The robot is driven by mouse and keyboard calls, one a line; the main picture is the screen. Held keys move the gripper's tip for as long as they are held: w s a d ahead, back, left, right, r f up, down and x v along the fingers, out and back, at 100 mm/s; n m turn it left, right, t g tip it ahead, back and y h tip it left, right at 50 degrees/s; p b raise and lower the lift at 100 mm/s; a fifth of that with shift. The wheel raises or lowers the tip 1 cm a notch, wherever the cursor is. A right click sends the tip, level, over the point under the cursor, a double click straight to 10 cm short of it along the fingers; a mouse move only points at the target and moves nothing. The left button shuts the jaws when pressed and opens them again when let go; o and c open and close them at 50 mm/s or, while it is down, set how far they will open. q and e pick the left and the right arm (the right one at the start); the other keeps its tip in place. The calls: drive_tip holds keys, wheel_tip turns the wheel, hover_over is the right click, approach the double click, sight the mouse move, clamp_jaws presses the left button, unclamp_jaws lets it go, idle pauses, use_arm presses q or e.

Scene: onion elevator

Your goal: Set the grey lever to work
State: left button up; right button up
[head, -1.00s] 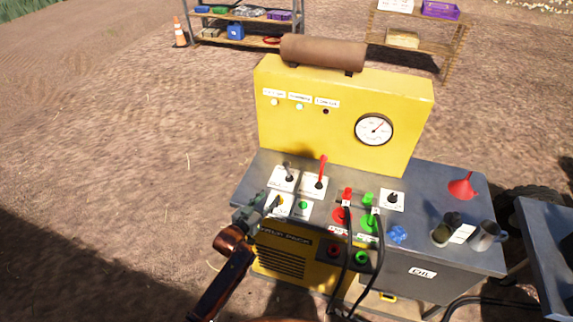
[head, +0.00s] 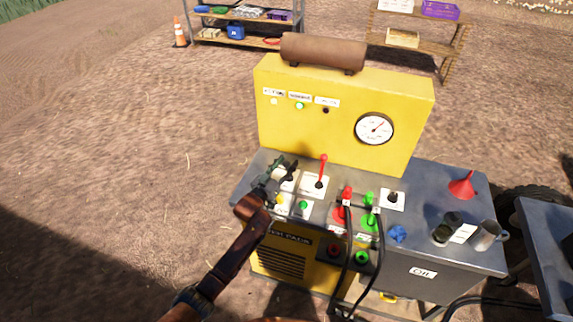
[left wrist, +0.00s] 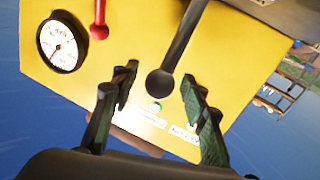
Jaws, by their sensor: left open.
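The grey lever (left wrist: 183,42) shows in the left wrist view as a dark shaft ending in a round knob. The knob lies between the two spread fingers of my left gripper (left wrist: 158,82), with a visible gap on each side. In the head view my left gripper (head: 283,170) is over the left end of the console top and hides most of this lever. The red lever (head: 322,168) stands upright just right of the gripper; it also shows in the left wrist view (left wrist: 99,28). My right gripper is not in view.
The yellow panel (head: 300,130) behind the levers carries a round gauge (head: 374,129) and a lit green lamp (head: 299,105). Red and green plugs with black cables (head: 350,250) are right of the levers. A red funnel (head: 462,186) and metal mug (head: 485,236) stand at the right.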

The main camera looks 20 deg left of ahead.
use_arm(q)
drive_tip(key=shift+w, duration=0.15)
drive_tip(key=shift+c, duration=0.5)
clamp_jaws()
